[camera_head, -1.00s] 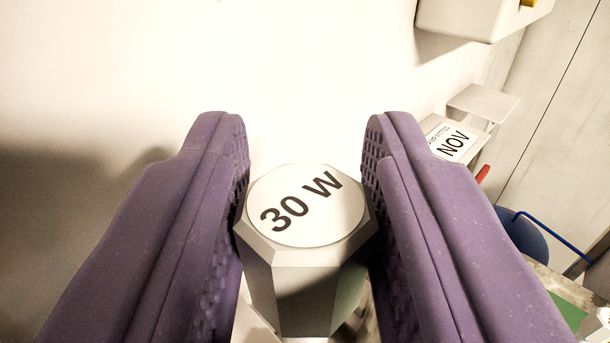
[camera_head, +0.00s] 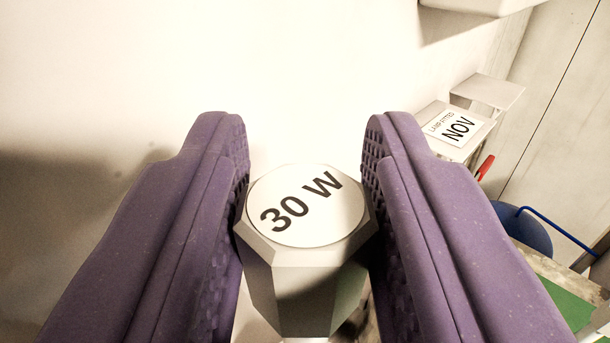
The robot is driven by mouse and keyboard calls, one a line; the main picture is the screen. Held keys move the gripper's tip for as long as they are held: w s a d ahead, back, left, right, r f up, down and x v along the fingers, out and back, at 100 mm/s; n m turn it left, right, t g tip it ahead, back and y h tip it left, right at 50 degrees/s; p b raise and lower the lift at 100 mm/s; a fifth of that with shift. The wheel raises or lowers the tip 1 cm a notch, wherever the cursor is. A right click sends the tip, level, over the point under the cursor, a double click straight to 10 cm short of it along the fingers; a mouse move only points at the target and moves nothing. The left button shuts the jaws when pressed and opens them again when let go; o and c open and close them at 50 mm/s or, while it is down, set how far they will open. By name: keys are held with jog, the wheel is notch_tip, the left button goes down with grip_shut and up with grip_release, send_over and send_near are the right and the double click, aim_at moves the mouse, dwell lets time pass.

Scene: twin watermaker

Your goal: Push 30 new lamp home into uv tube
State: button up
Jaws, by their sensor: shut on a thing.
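My gripper (camera_head: 307,150) has two purple, textured fingers, one on each side of a grey, many-sided lamp cap. The 30 W lamp (camera_head: 305,260) is held between them, with a white round label reading "30 W" facing the camera. The fingers touch the cap at its left and right sides. Only the cap and a little below it show; the rest of the lamp is hidden beneath. The UV tube cannot be made out in this view.
A pale wall fills the left and middle. At right are a "LAMP FITTED NOV" card (camera_head: 457,130), a pale bracket (camera_head: 489,92), a red handle (camera_head: 485,167), a blue round object (camera_head: 522,228) and a bench with a green patch (camera_head: 567,303). A pale box (camera_head: 478,6) is at the top right.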

aim_at(343, 321)
jog(key=shift+f+b, duration=0.9)
jog(key=shift+f, duration=0.1)
jog(key=shift+s+d+f+b, duration=0.25)
jog(key=shift+d+f+b, duration=0.05)
jog(key=shift+f+b, duration=0.2)
jog(key=shift+s+d+f+b, duration=0.15)
jog(key=shift+f+b, duration=0.05)
jog(key=shift+b, duration=0.15)
jog(key=shift+s+d+f, duration=0.1)
